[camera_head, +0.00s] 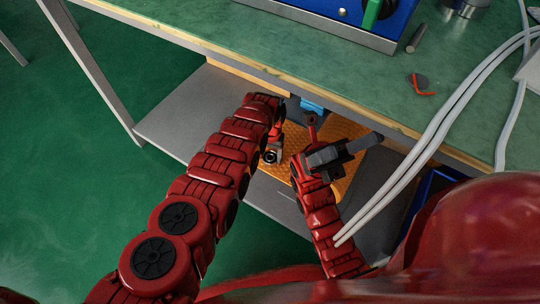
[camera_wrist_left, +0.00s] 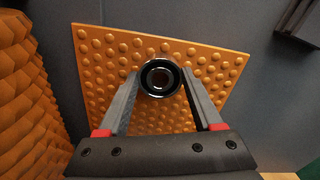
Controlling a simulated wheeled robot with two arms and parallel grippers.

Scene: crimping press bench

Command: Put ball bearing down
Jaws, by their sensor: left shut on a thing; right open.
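A dark, shiny ring-shaped ball bearing (camera_wrist_left: 160,78) sits between the fingertips of my left gripper (camera_wrist_left: 160,88), which is shut on it. In the head view the bearing (camera_head: 270,157) shows small below the end of my left arm, at the left edge of an orange mat (camera_head: 342,182). In the left wrist view the studded orange mat (camera_wrist_left: 100,60) lies behind the bearing; whether the bearing touches it I cannot tell. My right gripper (camera_head: 362,153) is open and empty, over the mat to the right of the left one.
The mat lies on a grey lower shelf (camera_head: 172,128) under the green bench top (camera_head: 350,80). The bench's wooden front edge overhangs the shelf. An orange ridged block (camera_wrist_left: 25,100) stands at the left. White cables (camera_head: 440,130) cross at the right. A dark blue bin (camera_head: 428,195) is at the right.

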